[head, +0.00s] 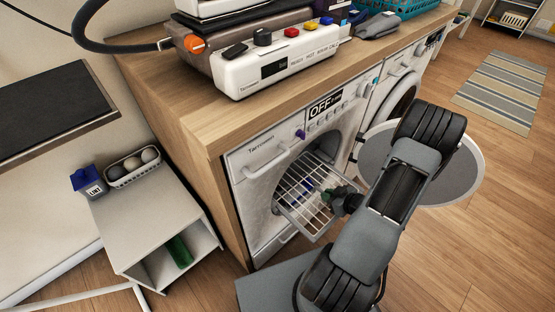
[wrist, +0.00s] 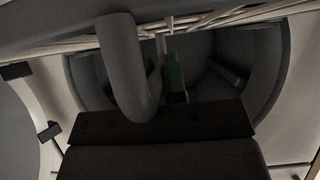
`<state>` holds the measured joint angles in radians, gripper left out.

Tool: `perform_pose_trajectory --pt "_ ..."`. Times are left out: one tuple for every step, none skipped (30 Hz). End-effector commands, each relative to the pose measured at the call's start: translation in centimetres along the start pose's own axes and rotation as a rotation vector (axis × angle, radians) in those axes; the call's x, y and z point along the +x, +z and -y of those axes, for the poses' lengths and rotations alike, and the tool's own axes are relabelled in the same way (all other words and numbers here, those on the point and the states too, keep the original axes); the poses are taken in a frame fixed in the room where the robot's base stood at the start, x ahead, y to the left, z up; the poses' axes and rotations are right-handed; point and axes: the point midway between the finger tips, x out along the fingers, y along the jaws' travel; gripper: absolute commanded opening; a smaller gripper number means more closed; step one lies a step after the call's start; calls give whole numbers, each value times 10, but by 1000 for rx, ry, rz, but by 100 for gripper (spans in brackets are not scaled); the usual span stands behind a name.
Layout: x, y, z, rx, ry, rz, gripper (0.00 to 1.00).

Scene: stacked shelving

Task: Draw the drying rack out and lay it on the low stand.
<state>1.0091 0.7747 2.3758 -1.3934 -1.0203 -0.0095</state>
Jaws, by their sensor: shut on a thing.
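The drying rack (head: 303,190), a pale wire grid with a flat frame, sticks partly out of the round opening of the left white machine (head: 265,165). Its inner end is inside the drum. My gripper (head: 331,196) is shut on the rack's outer edge, at its right side. In the wrist view, the rack's wires (wrist: 215,20) run across the top, above my gripper (wrist: 150,50); the grip itself is partly hidden. The low stand (head: 150,213) is a white, open-fronted unit on the floor at the left, apart from the rack.
The machine's round door (head: 437,178) hangs open at right. A wooden counter side (head: 215,205) separates machine and stand.

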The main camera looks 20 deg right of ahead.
Motion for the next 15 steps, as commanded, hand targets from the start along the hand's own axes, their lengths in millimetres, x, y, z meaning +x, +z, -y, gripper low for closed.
perform_pose_trajectory --pt "-3 2 0 2 1 2 0" --pt "-4 2 0 2 1 2 0" --pt "-6 3 0 2 0 1 0" --pt "-7 4 0 2 0 1 0" --pt "-9 5 0 3 1 1 0" --pt "-10 6 0 3 1 1 0" --pt "-12 7 0 3 1 1 0" --pt "-13 8 0 3 1 1 0" --pt "-15 9 0 2 1 0 0" --pt "-16 9 0 2 1 0 0" --pt "-18 10 0 2 1 0 0" --pt "-19 11 0 2 2 0 0" --pt "-21 12 0 1 2 0 0" --pt "-22 12 -1 1 2 -1 0" --pt "-24 14 -1 1 2 -1 0"
